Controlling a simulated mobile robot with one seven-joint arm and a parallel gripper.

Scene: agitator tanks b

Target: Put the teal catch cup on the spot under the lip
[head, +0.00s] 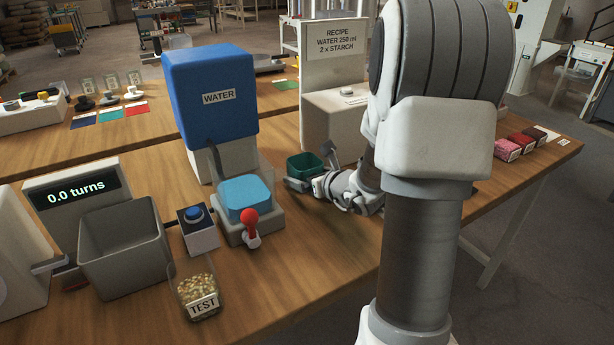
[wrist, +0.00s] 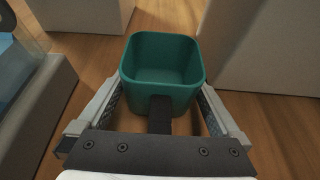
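The teal catch cup (head: 301,168) is a small square open-topped cup at the right of the blue water tank. In the wrist view the cup (wrist: 163,62) looks empty and upright, with a dark strip on its near side. My gripper (head: 312,168) has one finger on each side of it; in the wrist view the gripper (wrist: 162,98) has its fingertips against the side walls. I cannot tell whether the cup rests on the table or is slightly raised. No marked spot or lip can be made out clearly.
The blue WATER tank (head: 212,95) stands behind a clear-sided vessel with blue contents (head: 245,194) and a red-knobbed lever (head: 249,222). The white recipe stand (head: 335,115) is close behind the cup. A grey bin (head: 122,250) and the TEST jar (head: 200,290) stand left.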

